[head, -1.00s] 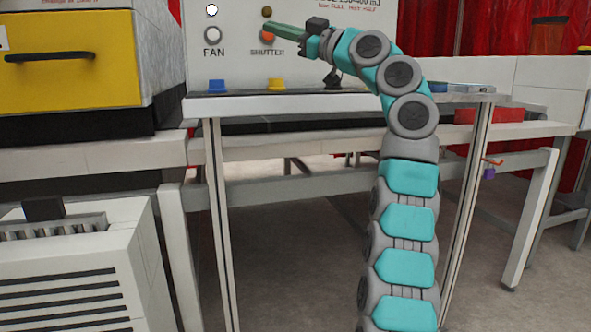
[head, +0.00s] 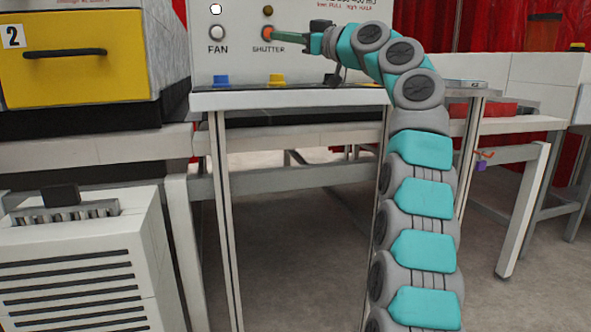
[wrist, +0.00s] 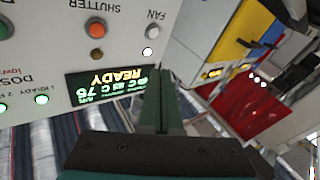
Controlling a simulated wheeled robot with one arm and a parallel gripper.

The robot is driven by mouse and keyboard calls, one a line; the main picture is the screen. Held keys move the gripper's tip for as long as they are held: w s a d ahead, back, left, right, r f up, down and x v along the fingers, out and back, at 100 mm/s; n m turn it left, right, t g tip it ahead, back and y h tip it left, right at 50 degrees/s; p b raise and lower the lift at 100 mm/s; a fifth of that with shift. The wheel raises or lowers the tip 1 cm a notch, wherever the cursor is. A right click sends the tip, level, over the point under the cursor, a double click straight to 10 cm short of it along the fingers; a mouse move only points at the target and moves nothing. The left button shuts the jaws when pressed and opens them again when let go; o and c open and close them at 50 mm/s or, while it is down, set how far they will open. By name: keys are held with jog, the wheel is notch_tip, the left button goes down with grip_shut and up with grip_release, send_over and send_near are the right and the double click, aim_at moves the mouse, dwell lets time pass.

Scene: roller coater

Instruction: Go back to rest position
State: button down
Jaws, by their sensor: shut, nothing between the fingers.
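My gripper (head: 280,36) has slim green fingers, shut with nothing between them. It is raised in front of the white control panel (head: 235,55). In the head view its tips overlap the right edge of the orange SHUTTER button (head: 267,31). In the wrist view the fingers (wrist: 160,80) point toward the panel, and the orange button (wrist: 97,30) is off to their left, apart from them. My arm rises from the lower right and bends left at the top, hiding part of the panel's right side.
The panel has a white FAN button (head: 216,32), a lit white lamp (head: 215,9) and a dark brown lamp (head: 267,10). A display (wrist: 105,82) reads READY. A yellow-fronted cabinet (head: 75,60) stands left. Blue (head: 221,81) and yellow (head: 276,80) pieces sit below the panel.

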jog(key=s+d+f+m+g+h, duration=0.1)
jog(key=s+f+m+g+h, duration=0.45)
jog(key=f, duration=0.85)
jog(key=s+d+f+m+h, duration=0.1)
jog(key=s+f+m+h, duration=0.2)
jog(key=s+f, duration=0.75)
jog(key=s+d+f+m+g+h, duration=0.1)
jog(key=s+d+f, duration=0.4)
jog(key=s+f, duration=0.5)
jog(key=s+d+f+m+g+h, duration=0.2)
jog(key=s+d+f+g+h, duration=0.2)
jog(key=s+f, duration=0.6)
jog(key=s+d+f+m+g+h, duration=0.1)
jog(key=s+d+f+g+h, duration=0.1)
jog(key=s+d+f, duration=0.4)
jog(key=s+f+g, duration=0.1)
jog(key=s+f, duration=0.4)
jog(key=s, duration=0.6)
jog(key=shift+s+d+m+p, duration=0.35)
jog(key=shift+d+p, duration=0.05)
jog(key=shift+r+h, duration=0.1)
jog(key=shift+h, duration=0.15)
